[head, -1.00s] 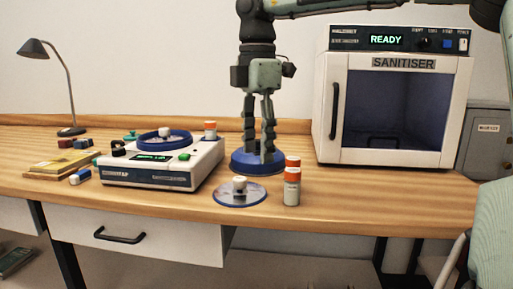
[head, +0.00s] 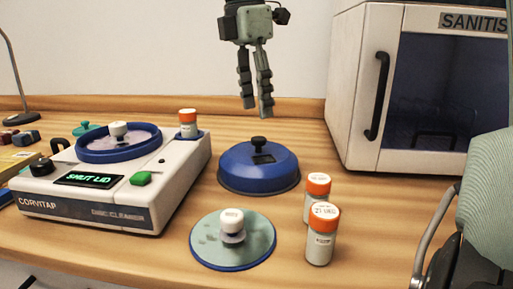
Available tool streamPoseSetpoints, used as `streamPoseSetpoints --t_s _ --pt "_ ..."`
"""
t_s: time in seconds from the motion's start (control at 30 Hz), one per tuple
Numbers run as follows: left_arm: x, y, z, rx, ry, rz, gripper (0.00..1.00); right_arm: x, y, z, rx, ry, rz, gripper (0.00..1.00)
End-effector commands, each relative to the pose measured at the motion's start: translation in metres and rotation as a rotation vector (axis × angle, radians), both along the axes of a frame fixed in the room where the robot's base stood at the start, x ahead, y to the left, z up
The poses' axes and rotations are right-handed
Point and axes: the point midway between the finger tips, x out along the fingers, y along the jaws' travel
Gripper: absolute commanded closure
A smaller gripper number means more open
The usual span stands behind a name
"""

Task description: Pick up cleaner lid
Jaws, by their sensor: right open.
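The cleaner lid (head: 236,174) is a blue dome with a black knob on top. It rests on the wooden table, right of the disc cleaner (head: 100,197). The cleaner is a white machine with a round blue-rimmed well on top. Its display reads "SHUT LID". My right gripper (head: 257,112) hangs above and behind the lid knob, fingers pointing down. It is open, with a narrow gap between the fingers, and holds nothing. A clear gap shows between the fingertips and the knob. My left gripper is not in view.
A disc (head: 210,254) with a white knob lies in front of the lid. Two orange-capped bottles (head: 320,245) stand to its right; another (head: 188,122) sits on the cleaner. The sanitiser (head: 360,100) stands at the back right. A lamp (head: 16,80) is at far left.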

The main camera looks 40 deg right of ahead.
Motion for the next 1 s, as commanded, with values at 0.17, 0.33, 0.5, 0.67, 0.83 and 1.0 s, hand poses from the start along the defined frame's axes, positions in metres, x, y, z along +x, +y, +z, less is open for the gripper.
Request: streamPoseSetpoints --t_s 0.17,0.33,0.5,0.67,0.83,1.0 --pt "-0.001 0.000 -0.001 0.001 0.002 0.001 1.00 0.000 -0.001 -0.010 0.002 0.002 0.000 0.51" --pt "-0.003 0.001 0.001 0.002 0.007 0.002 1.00 0.000 -0.003 -0.029 0.003 0.001 0.001 0.51" --pt "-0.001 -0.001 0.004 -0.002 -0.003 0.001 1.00 0.005 -0.007 -0.053 0.003 0.002 0.002 0.51" --pt "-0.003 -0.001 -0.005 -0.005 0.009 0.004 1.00 0.005 -0.010 -0.073 0.002 0.000 0.000 0.51" --pt "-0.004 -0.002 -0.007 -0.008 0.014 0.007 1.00 0.005 -0.011 -0.078 -0.001 -0.002 -0.001 0.51" --pt "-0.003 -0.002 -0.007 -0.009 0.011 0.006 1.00 0.005 -0.010 -0.078 -0.001 -0.002 -0.001 0.56"
